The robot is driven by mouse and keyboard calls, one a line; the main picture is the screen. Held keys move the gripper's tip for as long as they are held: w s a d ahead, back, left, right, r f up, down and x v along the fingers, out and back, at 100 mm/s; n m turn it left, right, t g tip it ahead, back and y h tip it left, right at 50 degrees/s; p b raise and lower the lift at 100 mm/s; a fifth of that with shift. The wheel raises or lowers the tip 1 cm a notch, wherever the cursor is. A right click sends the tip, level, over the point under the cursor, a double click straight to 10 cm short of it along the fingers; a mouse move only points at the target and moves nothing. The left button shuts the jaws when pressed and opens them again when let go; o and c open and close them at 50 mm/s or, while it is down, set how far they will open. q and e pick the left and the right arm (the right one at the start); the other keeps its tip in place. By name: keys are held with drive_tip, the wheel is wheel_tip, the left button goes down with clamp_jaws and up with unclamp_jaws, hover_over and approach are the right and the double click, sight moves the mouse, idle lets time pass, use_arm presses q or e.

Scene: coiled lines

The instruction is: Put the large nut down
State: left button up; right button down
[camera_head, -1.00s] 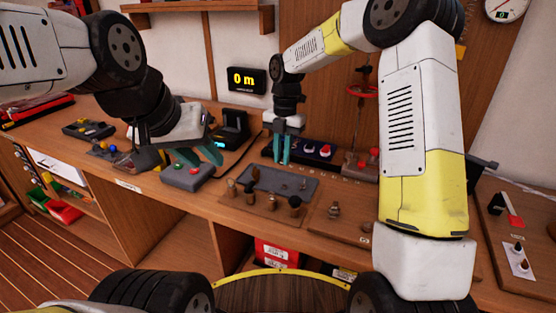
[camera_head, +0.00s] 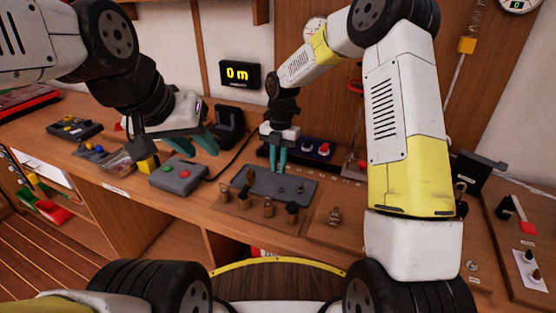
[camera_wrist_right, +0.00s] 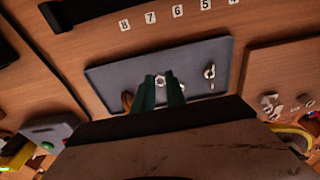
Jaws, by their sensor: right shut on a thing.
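My right gripper (camera_head: 277,170) points down over the back left part of a grey mat (camera_head: 300,186) on the bench. Its teal fingers are shut on a small, pale, ring-like piece, which I take for the large nut (camera_wrist_right: 160,81), seen between the fingertips in the right wrist view. The nut is hidden in the head view. I cannot tell whether it touches the mat. A small metal piece (camera_wrist_right: 210,72) lies on the mat to the right. My left gripper (camera_head: 208,146) is open and empty behind a grey button box (camera_head: 178,178).
A wooden board (camera_head: 335,230) with metal fittings lies to the right. Numbered tiles (camera_wrist_right: 150,18) line the bench beyond the mat.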

sight(278, 180)
drive_tip(key=shift+f, duration=1.4)
drive_tip(key=shift+f, duration=0.25)
